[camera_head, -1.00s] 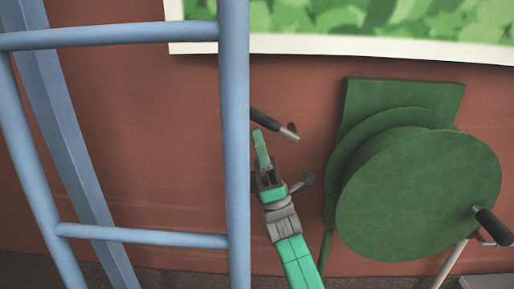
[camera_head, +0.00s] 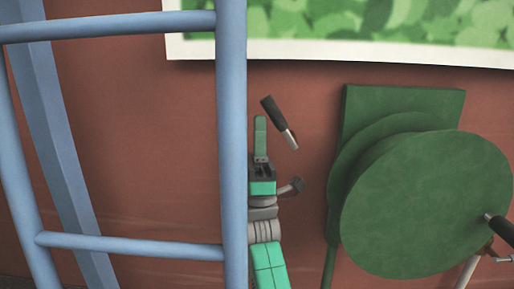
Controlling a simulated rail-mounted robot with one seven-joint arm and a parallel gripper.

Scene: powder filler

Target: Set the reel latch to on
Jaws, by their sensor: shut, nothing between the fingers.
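The reel latch looks to be the small lever with a black grip and a bare metal end (camera_head: 279,121) against the red-brown wall, left of the reel. It is tilted steeply, grip at upper left and metal end at lower right. The green reel (camera_head: 425,205) is a large round drum on a square green back plate. My gripper (camera_head: 260,121) points up with its green fingers shut and empty, just left of the lever and below its grip's top end. I cannot tell whether the fingers touch the grip.
A blue ladder-like frame (camera_head: 232,150) stands close on the left of my gripper and partly covers my arm's side. A crank with a black handle (camera_head: 498,229) sticks out at the reel's right. A white-edged green picture (camera_head: 340,48) is above. Bare wall lies between lever and reel.

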